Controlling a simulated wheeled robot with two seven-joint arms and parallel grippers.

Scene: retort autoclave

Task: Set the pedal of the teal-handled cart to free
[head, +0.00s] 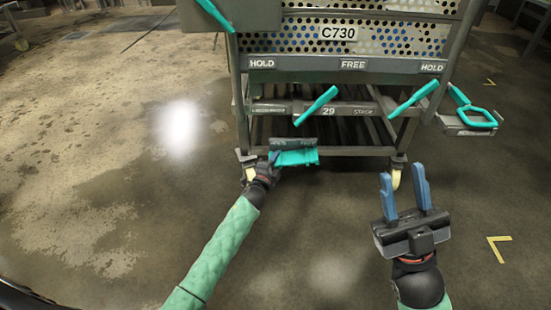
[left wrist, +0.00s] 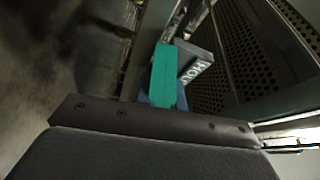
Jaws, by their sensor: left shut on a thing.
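The grey cart (head: 352,64) with a C730 sign stands ahead. A strip on it reads HOLD at left, FREE (head: 353,65) in the middle and HOLD at right. Low at its front, a wide teal pedal (head: 298,158) sits below a small dark label plate (head: 293,143). My left gripper (head: 276,158) is at the pedal's left end. In the left wrist view, a teal bar (left wrist: 163,75) is between its blue fingers, beside a plate reading HO (left wrist: 196,71). My right gripper (head: 403,176) is open and empty, below the cart's right side.
Two slanted teal levers (head: 316,105) (head: 413,99) stick out from the cart above the pedal. A teal loop handle (head: 472,108) is at right. Casters (head: 397,177) stand at the lower corners. The concrete floor at left is clear.

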